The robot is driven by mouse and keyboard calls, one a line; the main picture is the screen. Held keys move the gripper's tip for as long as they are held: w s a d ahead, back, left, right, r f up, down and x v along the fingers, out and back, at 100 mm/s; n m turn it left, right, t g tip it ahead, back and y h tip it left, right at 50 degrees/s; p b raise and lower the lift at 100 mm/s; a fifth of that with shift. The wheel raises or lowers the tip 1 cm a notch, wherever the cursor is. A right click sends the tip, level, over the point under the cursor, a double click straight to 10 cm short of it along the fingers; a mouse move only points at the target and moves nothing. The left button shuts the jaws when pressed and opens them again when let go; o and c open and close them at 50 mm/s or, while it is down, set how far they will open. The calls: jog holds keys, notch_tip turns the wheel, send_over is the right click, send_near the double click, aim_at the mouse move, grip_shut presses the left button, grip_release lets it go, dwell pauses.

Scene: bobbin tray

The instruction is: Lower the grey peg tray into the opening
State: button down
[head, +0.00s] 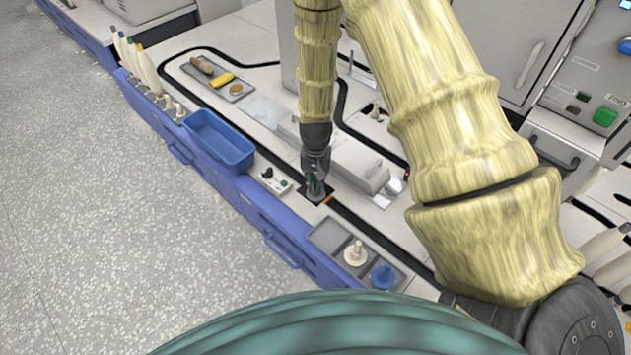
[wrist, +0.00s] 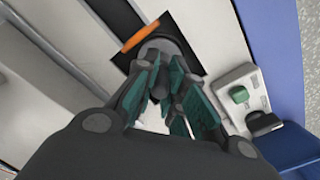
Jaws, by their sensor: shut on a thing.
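My gripper (head: 315,184) points down over the dark opening (head: 325,199) in the worktop. The grey peg tray (head: 316,195) is below the fingertips, small and round, at the opening. In the wrist view, the tray (wrist: 160,48) shows as a grey round edge beyond the green finger pads of my gripper (wrist: 165,85). The black square opening (wrist: 192,66) surrounds it in that view, with an orange strip (wrist: 141,37) along one side. My gripper is shut on the tray's peg, which the fingers mostly hide. I cannot tell whether the tray's underside is above or inside the opening.
A switch box (head: 275,180) and a blue bin (head: 220,142) stand left of the opening. A grey machine housing (head: 358,165) is close on the right. A compartment tray (head: 326,236) with a cream peg tray (head: 355,254) and a blue one (head: 383,277) is in front.

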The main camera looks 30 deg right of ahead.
jog(key=shift+f, duration=0.25)
jog(key=c, duration=1.8)
grip_release()
jog(key=shift+o, duration=0.2)
jog(key=shift+r+p, duration=5.15)
jog(key=shift+r, duration=0.4)
